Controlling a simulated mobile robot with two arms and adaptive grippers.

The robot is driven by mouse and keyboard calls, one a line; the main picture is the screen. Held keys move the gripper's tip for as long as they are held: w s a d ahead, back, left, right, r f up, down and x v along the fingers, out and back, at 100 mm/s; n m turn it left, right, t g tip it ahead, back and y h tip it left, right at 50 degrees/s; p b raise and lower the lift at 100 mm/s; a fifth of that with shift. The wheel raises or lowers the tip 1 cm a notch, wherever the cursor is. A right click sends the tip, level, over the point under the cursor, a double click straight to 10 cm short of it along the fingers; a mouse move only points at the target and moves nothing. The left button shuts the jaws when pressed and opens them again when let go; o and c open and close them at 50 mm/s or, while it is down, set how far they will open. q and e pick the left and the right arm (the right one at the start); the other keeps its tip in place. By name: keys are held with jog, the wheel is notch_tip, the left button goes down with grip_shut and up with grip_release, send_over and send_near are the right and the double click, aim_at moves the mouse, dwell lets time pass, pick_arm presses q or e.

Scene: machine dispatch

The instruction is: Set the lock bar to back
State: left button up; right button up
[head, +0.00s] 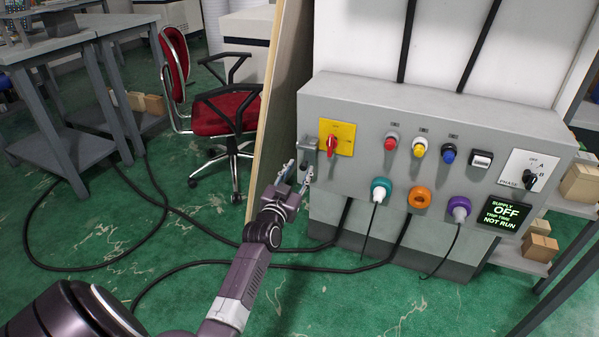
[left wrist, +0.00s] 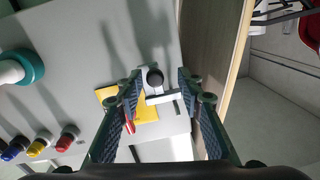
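The grey control box (head: 350,98) has a yellow plate (head: 345,130) with a red rotary handle (head: 332,145) at its left end. A small grey metal bracket, seemingly the lock bar (head: 307,150), sits left of that plate. In the left wrist view a pale bar (left wrist: 163,97) and a dark round knob (left wrist: 155,77) show there, beside the yellow plate (left wrist: 146,110). My left gripper (head: 295,172) is open just in front of and below the bracket. In the left wrist view its fingers (left wrist: 160,88) stand either side of the knob, apparently not touching it. My right gripper is out of view.
Red, yellow and blue buttons (head: 419,147) and several round sockets (head: 419,197) are on the box front. A display (head: 503,213) reads supply OFF, NOT RUN. A wooden panel edge (head: 275,95) stands close left of the box. Cables lie on the green floor.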

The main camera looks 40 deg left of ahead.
pick_arm(q)
jog(key=shift+d, duration=0.1)
jog(key=shift+s+d, duration=0.1)
jog(key=shift+s, duration=0.15)
jog(key=v, duration=1.1)
jog(key=shift+s, duration=0.25)
